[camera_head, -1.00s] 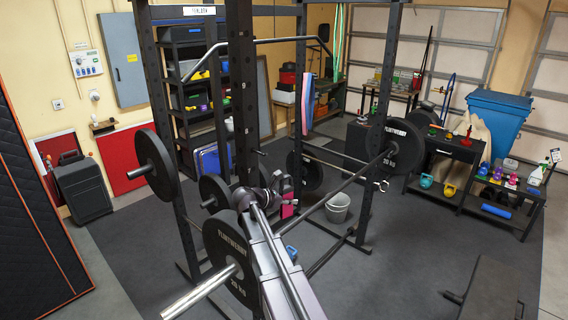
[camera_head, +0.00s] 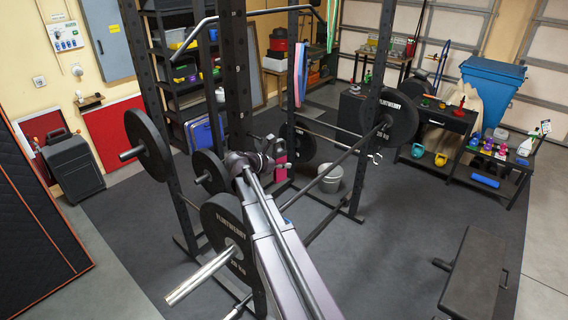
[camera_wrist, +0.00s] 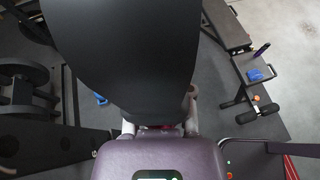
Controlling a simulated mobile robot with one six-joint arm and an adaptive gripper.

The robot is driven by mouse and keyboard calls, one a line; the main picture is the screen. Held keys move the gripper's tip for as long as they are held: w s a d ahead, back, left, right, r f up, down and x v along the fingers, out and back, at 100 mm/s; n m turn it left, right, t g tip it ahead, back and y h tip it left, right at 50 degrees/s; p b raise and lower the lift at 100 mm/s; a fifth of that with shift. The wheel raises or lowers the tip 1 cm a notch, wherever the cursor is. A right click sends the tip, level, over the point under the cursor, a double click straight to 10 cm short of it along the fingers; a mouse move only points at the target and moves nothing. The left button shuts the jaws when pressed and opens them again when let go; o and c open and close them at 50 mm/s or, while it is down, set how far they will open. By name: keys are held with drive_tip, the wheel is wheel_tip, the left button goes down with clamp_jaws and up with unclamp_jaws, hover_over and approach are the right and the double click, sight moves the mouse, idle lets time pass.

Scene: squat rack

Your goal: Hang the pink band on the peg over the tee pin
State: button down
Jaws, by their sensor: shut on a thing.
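A pink band (camera_head: 305,75) hangs beside a light blue band on the rear part of the rack in the head view. They hang close together, and the peg and tee pin are too small to tell there. My gripper (camera_head: 268,160) is inside the rack, low and well in front of the bands. A magenta and black thing (camera_head: 281,157) shows right at its tip; I cannot tell whether it touches. In the wrist view, my gripper (camera_wrist: 160,128) is closed around a large dark smooth thing (camera_wrist: 130,55), which hides most of what lies ahead. I cannot tell what this is.
The rack's uprights (camera_head: 372,100) and a loaded barbell (camera_head: 335,165) surround my arm. A plate (camera_head: 228,235) is close on its left. A grey bucket (camera_head: 331,177) stands behind. A bench (camera_head: 475,275) stands at right, with clear floor between.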

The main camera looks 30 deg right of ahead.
drive_tip(key=shift+w+a, duration=0.1)
drive_tip(key=shift+w, duration=0.15)
drive_tip(key=w+a+f+b, duration=0.1)
drive_tip(key=w+a, duration=0.2)
drive_tip(key=w, duration=0.6)
drive_tip(key=shift+a+f+b, duration=0.2)
drive_tip(key=shift+f+b, duration=0.1)
drive_tip(key=shift+f, duration=0.05)
idle(1.3)
drive_tip(key=shift+w, duration=0.1)
idle(0.7)
drive_tip(key=shift+c, duration=2.2)
unclamp_jaws()
